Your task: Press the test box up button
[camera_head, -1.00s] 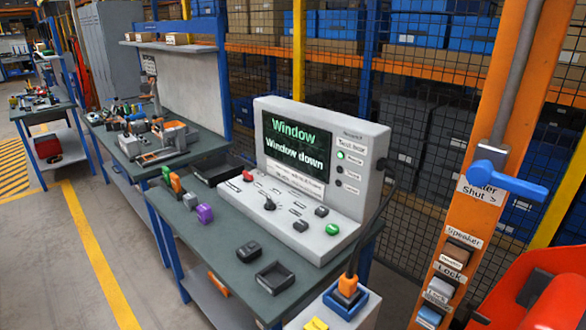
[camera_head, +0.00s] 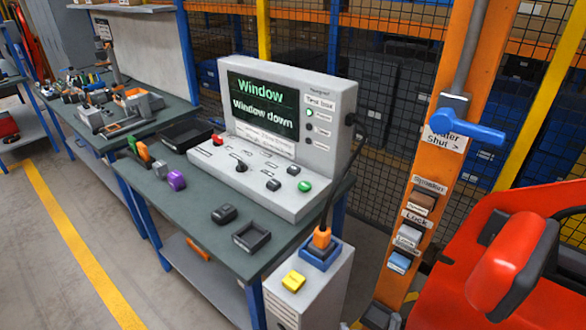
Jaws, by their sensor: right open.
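The grey test box (camera_head: 318,150) stands on a dark green bench. Its screen (camera_head: 262,107) reads "Window" and "Window down". Its sloped panel carries a red button (camera_head: 218,139), a black lever (camera_head: 241,166), two dark rocker-like buttons (camera_head: 273,184) and a green button (camera_head: 304,186). The small panel labels are too small to read, so I cannot tell which control is the up button. Only a dark piece of my right gripper (camera_head: 379,315) seems to show at the bottom edge, well below and apart from the test box; it is open. My left gripper is out of view.
The bench (camera_head: 200,210) also holds a black tray (camera_head: 251,237) and small coloured parts. A grey cabinet (camera_head: 310,290) with a plugged orange connector (camera_head: 321,238) stands before it. An orange post (camera_head: 437,150) with switches and a red car part (camera_head: 510,265) are at right.

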